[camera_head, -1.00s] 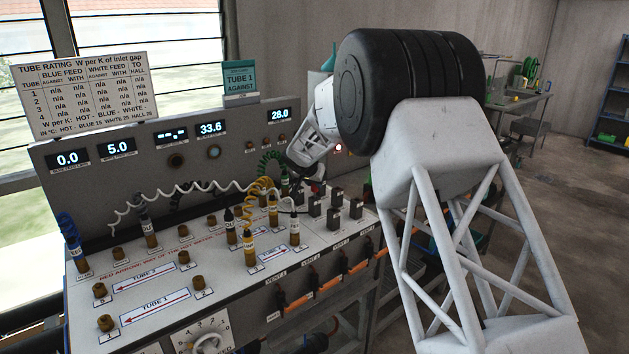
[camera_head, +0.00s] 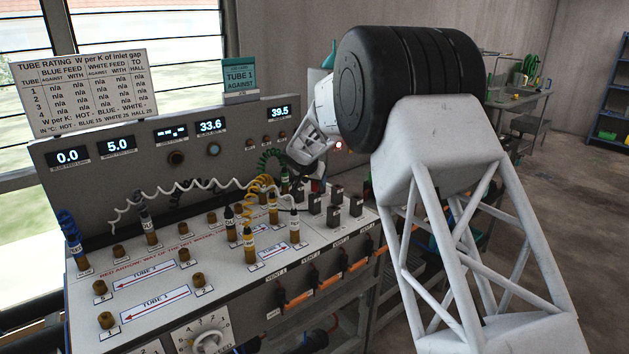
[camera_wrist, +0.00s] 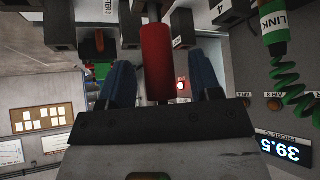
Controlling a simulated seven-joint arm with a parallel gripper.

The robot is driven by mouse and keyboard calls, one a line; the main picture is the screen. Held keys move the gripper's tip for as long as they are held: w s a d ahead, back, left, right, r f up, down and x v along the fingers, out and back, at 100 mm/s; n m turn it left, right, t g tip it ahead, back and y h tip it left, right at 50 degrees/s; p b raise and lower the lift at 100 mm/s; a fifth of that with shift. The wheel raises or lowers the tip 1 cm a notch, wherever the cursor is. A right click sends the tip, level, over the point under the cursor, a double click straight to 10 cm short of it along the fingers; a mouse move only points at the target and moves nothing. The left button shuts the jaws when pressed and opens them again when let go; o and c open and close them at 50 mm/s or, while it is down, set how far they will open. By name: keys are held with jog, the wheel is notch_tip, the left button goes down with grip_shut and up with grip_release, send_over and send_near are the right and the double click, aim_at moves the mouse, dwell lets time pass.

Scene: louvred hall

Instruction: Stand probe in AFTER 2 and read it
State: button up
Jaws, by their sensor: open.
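The probe's red handle (camera_wrist: 156,58) is upright between the two blue fingers of my gripper (camera_wrist: 161,82) in the wrist view, its metal stem running toward a dark block. The fingers are open, with gaps beside the handle. In the head view my gripper (camera_head: 301,162) is low over the back right of the bench panel, with a bit of red probe (camera_head: 317,186) below it. I cannot read the label of the probe's own block. The probe display (camera_head: 279,113) reads 39.5.
Several black blocks (camera_head: 333,216) stand close around the probe. A green coiled LINK lead (camera_wrist: 283,75) hangs near my gripper. The tall display panel (camera_head: 100,180) rises behind.

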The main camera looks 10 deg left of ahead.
jog(key=shift+s+a+r, duration=0.1)
jog(key=shift+s+r, duration=0.15)
jog(key=shift+r, duration=0.5)
jog(key=shift+s+a+r, duration=0.1)
jog(key=shift+s+r, duration=0.15)
jog(key=shift+r, duration=0.55)
jog(key=shift+s+a+r, duration=0.1)
jog(key=shift+s+r, duration=0.15)
jog(key=shift+r, duration=0.5)
jog(key=shift+s+r, duration=0.1)
jog(key=v, duration=0.7)
jog(key=shift+s+r, duration=0.15)
jog(key=shift+r, duration=0.05)
